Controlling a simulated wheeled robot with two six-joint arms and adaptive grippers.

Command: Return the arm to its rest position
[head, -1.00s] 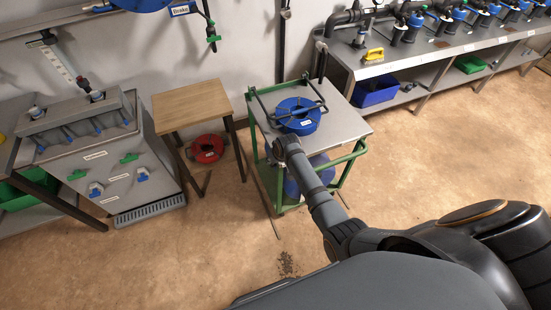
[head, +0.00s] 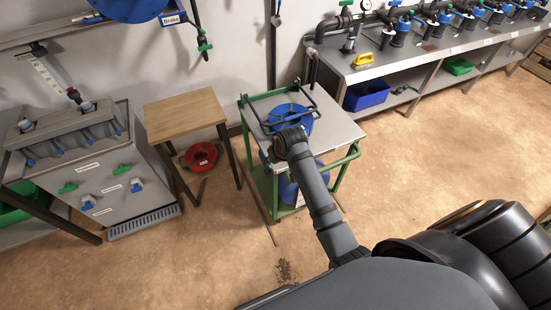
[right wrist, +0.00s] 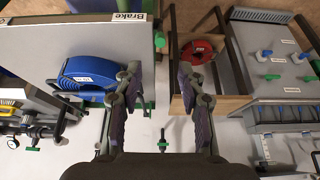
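My right arm reaches from the lower right of the head view up to the near edge of the cart; its gripper does not show clearly there. In the right wrist view my right gripper (right wrist: 155,85) is open, with its two dark fingers apart and nothing between them. A blue coil (head: 284,116) lies on the cart's grey top (head: 342,128), partly behind my arm. A blue coil also shows left of the fingers in the right wrist view (right wrist: 75,68). My left gripper is not in view.
The cart has a green frame (head: 346,162) and dark rails. A bench (head: 430,55) runs along the back right. Floor at lower left is clear.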

